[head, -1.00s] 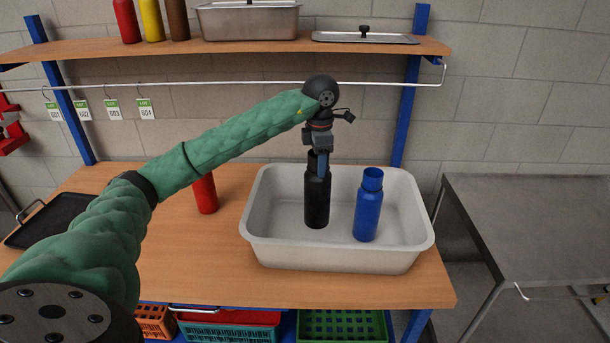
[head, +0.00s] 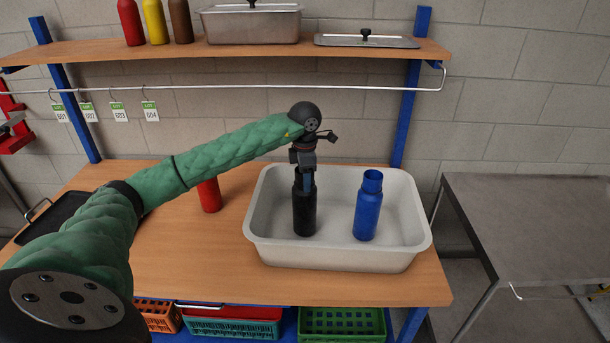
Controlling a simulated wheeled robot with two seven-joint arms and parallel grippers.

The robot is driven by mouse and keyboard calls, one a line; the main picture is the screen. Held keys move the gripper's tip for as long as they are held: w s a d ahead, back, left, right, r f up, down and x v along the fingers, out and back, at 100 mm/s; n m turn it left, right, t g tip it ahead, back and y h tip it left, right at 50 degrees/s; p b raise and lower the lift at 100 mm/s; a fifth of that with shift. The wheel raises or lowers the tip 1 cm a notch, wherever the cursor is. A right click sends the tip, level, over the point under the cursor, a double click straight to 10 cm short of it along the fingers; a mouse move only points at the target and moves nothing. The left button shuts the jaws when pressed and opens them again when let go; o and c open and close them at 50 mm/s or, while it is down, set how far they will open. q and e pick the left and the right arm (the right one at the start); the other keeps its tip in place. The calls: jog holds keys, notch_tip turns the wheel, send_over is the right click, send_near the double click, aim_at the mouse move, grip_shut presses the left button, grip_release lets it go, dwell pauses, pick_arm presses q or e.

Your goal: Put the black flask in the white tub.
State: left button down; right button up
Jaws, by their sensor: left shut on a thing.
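The black flask (head: 304,212) is upright inside the white tub (head: 340,257), in its left half. My left gripper (head: 304,180) points down and is shut on the flask's neck. I cannot tell for certain whether the flask's base touches the tub floor. My right gripper is not in view.
A blue flask (head: 368,206) stands in the tub to the right of the black flask. A red flask (head: 209,195) stands on the wooden table left of the tub, behind my left arm. A dark tray (head: 56,217) lies at the far left. A shelf (head: 230,50) runs above the back.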

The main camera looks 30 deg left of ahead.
pick_arm(q)
jog(key=shift+f, duration=0.2)
jog(key=shift+f, duration=0.1)
jog(key=c, duration=0.6)
grip_release()
